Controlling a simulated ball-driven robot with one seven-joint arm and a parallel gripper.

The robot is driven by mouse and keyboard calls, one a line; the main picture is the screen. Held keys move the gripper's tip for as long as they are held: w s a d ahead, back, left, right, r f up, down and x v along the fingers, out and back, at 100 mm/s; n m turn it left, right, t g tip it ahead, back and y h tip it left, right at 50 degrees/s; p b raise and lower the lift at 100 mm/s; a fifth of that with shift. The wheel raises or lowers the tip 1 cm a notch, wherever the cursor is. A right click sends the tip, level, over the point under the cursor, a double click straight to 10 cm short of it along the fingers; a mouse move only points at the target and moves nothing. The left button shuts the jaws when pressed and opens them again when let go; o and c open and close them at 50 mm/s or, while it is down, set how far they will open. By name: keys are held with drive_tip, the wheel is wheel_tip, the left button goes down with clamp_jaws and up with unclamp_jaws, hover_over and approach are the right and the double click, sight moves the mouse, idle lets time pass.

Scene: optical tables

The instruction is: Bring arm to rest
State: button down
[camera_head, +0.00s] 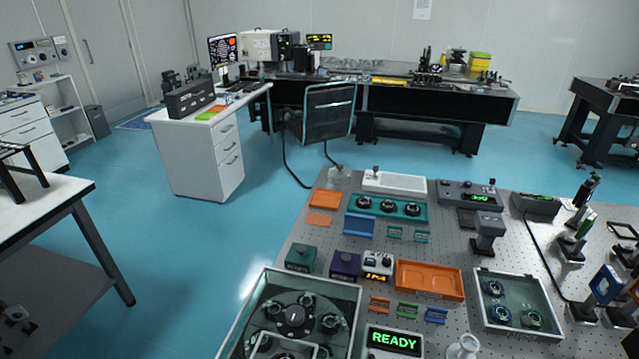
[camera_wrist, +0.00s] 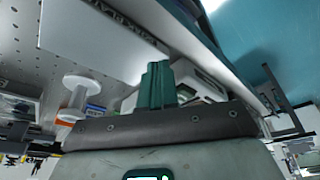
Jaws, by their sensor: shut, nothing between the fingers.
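My gripper (camera_wrist: 157,84) shows in the wrist view as two teal fingers pressed together with nothing between them. Beyond the fingers are a pale grey-edged panel and the perforated tabletop, seen at a steep tilt. A white spool-shaped piece (camera_wrist: 76,92) is to the left of the fingers and apart from them. My arm and gripper cannot be made out in the head view. The optical table (camera_head: 400,240) fills the lower right of that view.
On the optical table are a glass-walled case with a dark carousel (camera_head: 262,278), a green READY display (camera_head: 394,342), an orange tray (camera_head: 430,281) and a clear-lidded box (camera_head: 508,303). Several posts stand at the right. Blue floor (camera_head: 150,250) is free to the left.

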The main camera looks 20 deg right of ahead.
drive_tip(key=s+a+f+m+g+b, duration=0.2)
drive_tip(key=s+a+f+m+b, duration=0.1)
drive_tip(key=s, duration=0.4)
drive_tip(key=shift+s+a+f+m+g+h+b, duration=0.35)
drive_tip(key=shift+f+m, duration=0.25)
drive_tip(key=shift+f, duration=0.3)
idle(1.1)
